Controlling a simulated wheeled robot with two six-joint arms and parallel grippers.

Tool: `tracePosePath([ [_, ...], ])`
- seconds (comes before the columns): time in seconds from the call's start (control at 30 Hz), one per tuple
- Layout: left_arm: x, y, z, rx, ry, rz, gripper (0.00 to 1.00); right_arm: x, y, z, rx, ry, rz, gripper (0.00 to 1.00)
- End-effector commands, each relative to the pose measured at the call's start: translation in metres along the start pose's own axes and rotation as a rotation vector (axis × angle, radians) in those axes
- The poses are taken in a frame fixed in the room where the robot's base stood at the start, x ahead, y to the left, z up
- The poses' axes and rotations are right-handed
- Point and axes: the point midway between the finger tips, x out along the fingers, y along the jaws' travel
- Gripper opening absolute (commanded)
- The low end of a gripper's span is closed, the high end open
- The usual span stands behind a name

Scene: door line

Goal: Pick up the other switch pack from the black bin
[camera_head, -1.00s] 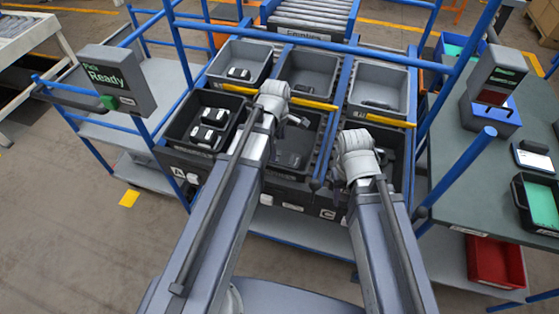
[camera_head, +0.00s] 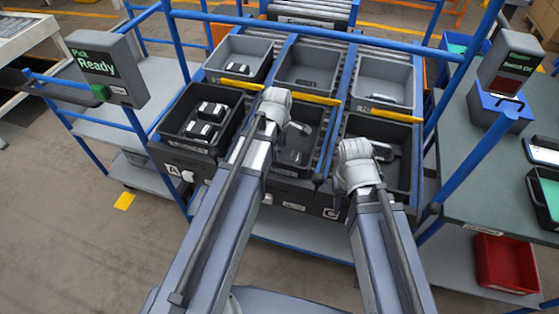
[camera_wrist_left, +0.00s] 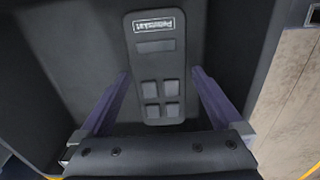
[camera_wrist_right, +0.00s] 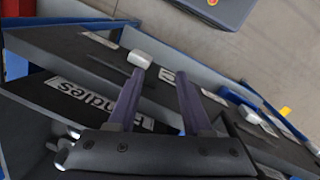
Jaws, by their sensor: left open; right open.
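A dark switch pack (camera_wrist_left: 158,70) with a pale label, a small window and several square buttons lies in the black middle front bin (camera_head: 317,114). In the left wrist view it stands between and beyond the two spread fingers of my left gripper (camera_wrist_left: 160,98), apart from them. In the head view my left gripper (camera_head: 298,128) is over that bin, and the arm hides part of it. My right gripper (camera_head: 382,150) is open and empty over the right front bin. The right wrist view shows its fingers (camera_wrist_right: 157,98) with nothing between them.
The left front bin (camera_head: 166,130) holds several black and white parts. Grey bins (camera_head: 262,50) stand behind, past yellow strips. Blue rails and posts frame the rack. A sign (camera_head: 105,68) reads Pick Ready. A red bin (camera_head: 507,262) sits low at right.

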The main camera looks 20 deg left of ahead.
Motion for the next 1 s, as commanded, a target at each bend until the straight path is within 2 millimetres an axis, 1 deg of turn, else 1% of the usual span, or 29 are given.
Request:
tracePosePath([
  [0.03,0.0091,-0.0002,-0.0001,0.0,0.0,0.0,1.0,0.009,-0.0009,-0.0005,0.0,0.0,0.0,0.5],
  [0.07,0.01,-0.0001,-0.0002,0.0,0.0,0.0,1.0,0.0099,-0.0009,-0.0006,0.0,0.0,0.0,0.5],
  [0.3,0.0081,0.0,-0.0003,0.0,0.0,0.0,1.0,0.008,-0.0008,-0.0005,0.0,0.0,0.0,0.5],
  [0.33,0.0081,0.0,-0.0003,0.0,0.0,0.0,0.99,0.008,-0.0008,-0.0005,0.0,0.0,0.0,0.5],
  [1.0,0.0082,-0.0001,-0.0003,0.0,0.0,0.0,0.23,0.0081,-0.0008,-0.0005,0.0,0.0,0.0,0.5],
])
